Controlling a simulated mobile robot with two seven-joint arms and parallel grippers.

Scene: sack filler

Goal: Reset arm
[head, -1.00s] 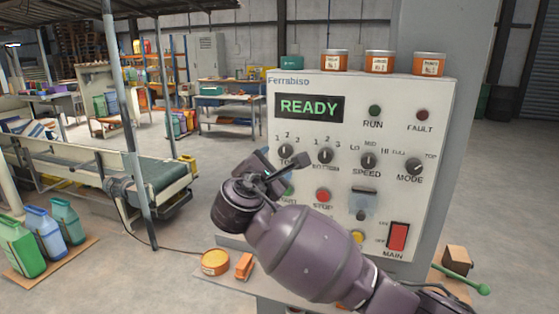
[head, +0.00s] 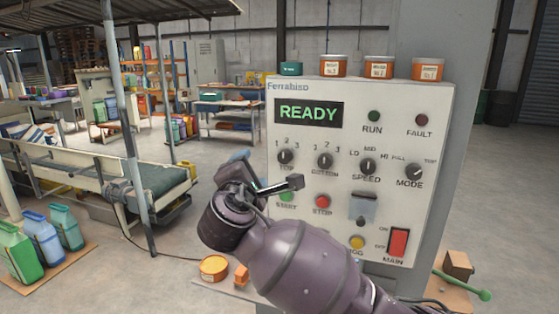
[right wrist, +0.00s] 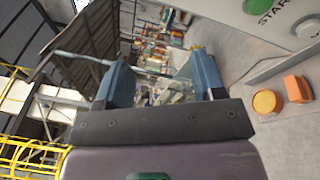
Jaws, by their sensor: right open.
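My right arm comes in from the lower right in the head view, and its gripper (head: 268,178) is in front of the left part of the control panel (head: 440,150). In the right wrist view the two blue-grey fingers (right wrist: 163,85) stand apart with nothing between them. The panel display (head: 308,113) reads READY. The START button also shows in the right wrist view (right wrist: 257,6), apart from the fingers. The left gripper is not in view.
An orange round tin (head: 214,268) and a small orange object (head: 241,275) lie below the panel. Several orange tins (head: 379,67) stand on its top. A conveyor (head: 150,180) and jugs (head: 65,226) are at the left. A green-handled tool (head: 470,287) is at the lower right.

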